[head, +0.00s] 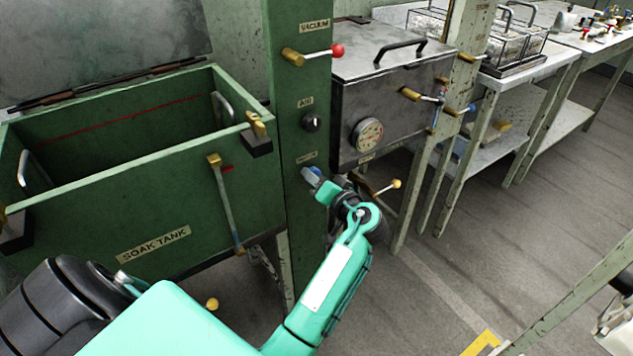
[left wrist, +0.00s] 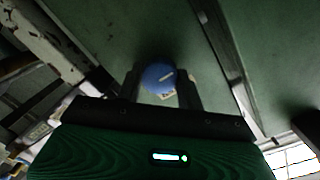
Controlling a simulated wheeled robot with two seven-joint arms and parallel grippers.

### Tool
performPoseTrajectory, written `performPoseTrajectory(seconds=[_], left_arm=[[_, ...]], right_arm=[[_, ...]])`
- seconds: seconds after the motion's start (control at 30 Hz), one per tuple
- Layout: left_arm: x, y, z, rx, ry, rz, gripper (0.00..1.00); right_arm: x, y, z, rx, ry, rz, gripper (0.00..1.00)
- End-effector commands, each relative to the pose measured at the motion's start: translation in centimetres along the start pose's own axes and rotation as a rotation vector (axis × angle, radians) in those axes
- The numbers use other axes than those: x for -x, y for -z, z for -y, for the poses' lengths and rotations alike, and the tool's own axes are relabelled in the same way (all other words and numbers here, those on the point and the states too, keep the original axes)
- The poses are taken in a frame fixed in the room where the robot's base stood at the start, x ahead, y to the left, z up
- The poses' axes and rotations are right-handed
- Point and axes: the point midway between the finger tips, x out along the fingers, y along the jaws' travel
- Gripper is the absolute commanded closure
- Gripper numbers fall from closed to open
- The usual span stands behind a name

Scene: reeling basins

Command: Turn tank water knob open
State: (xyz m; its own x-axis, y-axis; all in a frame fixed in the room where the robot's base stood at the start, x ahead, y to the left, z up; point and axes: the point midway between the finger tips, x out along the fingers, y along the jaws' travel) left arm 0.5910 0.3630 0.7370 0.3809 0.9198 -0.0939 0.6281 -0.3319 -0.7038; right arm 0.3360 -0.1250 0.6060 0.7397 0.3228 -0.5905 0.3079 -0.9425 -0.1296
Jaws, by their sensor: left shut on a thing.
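The tank water knob (left wrist: 158,77) is round and blue with a pale line across its face. It sits on the green post (head: 302,90) beside the soak tank, under a small label. In the head view the blue knob (head: 315,171) shows in part at my left gripper (head: 313,177). In the left wrist view my left gripper (left wrist: 160,88) has one finger on each side of the knob and is shut on it. The green soak tank (head: 150,190) stands to the left with its lid raised. My right gripper is not in view.
Above the knob, the post carries a black AIR knob (head: 312,122) and a red-tipped VACUUM lever (head: 320,53). A steel tank with a gauge (head: 368,134) stands to the right. The floor at right is mostly clear.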

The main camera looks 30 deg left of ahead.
Motion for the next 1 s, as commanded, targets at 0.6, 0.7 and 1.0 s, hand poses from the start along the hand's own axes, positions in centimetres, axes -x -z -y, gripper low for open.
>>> performPoseTrajectory(seconds=[0.6, 0.7, 1.0], left_arm=[[0.07, -0.28, -0.25, 0.01, -0.006, 0.005, 0.47], [0.05, -0.2, -0.18, 0.011, -0.004, 0.003, 0.41], [-0.08, -0.04, -0.06, 0.012, -0.003, 0.001, 0.41]], right_arm=[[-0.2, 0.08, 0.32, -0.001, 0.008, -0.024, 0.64], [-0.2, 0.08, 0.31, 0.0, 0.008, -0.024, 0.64], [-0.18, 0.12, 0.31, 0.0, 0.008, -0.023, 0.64]])
